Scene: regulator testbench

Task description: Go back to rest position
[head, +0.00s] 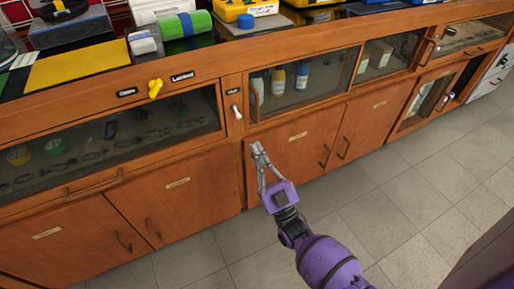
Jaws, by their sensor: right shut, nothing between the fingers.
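My right gripper (258,150) is in the middle of the head view, at the end of my purple arm that comes in from the lower right. Its grey fingers are shut with nothing between them. The fingertips appear in front of a wooden cabinet door, below the glass-fronted compartment; I cannot tell whether they touch it. My left gripper is not in view.
The wooden cabinet (215,72) runs across the view, with a yellow lever (155,88) and a small white switch (236,112) on its front. A green roll (186,25) and a yellow mat (78,66) lie on top. The tiled floor (400,200) is clear at right.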

